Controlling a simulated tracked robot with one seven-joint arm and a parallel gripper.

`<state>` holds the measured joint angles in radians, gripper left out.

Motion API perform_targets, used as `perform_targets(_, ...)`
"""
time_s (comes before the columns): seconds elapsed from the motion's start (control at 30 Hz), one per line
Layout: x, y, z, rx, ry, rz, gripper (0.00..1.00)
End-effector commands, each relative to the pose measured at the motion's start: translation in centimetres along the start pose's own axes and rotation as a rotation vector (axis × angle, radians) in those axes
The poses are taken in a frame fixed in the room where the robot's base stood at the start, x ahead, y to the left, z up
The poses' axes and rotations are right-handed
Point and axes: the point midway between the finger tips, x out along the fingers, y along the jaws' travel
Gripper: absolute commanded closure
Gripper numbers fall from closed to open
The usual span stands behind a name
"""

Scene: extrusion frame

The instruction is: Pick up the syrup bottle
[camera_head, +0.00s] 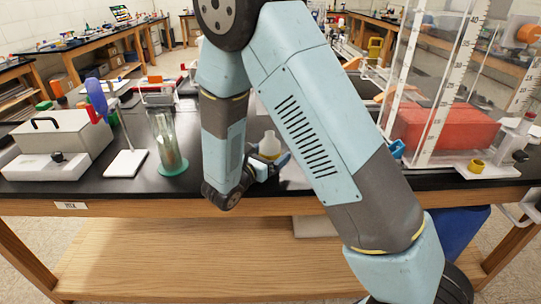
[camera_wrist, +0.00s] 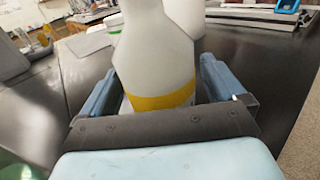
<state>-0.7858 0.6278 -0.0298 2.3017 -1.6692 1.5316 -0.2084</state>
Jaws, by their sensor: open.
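The syrup bottle (camera_head: 269,144) appears as a pale bottle with a yellow band, standing on the black bench top and partly hidden behind my gripper and arm. In the wrist view the bottle (camera_wrist: 158,60) is large and central, its top cut off by the frame edge. My gripper (camera_head: 268,164) is low over the bench at the bottle. In the wrist view my gripper (camera_wrist: 160,85) is open, with one blue finger on each side of the bottle's lower body. Contact between the fingers and the bottle cannot be told; the bottle's base is hidden by the gripper.
A glass cylinder on a green base (camera_head: 166,145) stands left of my arm, beside a white stand (camera_head: 126,163) and a grey-white box device (camera_head: 62,140). A clear tank with a red block (camera_head: 440,130) stands on the right. The bench's wooden front edge (camera_head: 120,208) is close.

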Motion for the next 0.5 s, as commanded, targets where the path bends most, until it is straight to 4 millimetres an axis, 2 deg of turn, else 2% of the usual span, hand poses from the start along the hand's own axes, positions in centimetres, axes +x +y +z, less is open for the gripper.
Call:
perform_targets(0.1, 0.95, -0.04, 0.00, 0.000, 0.000, -0.001, 0.04)
perform_targets(0.37, 1.16, -0.03, 0.00, -0.001, 0.000, 0.000, 0.04)
perform_targets(0.5, 1.16, -0.04, 0.00, -0.001, 0.000, -0.001, 0.16)
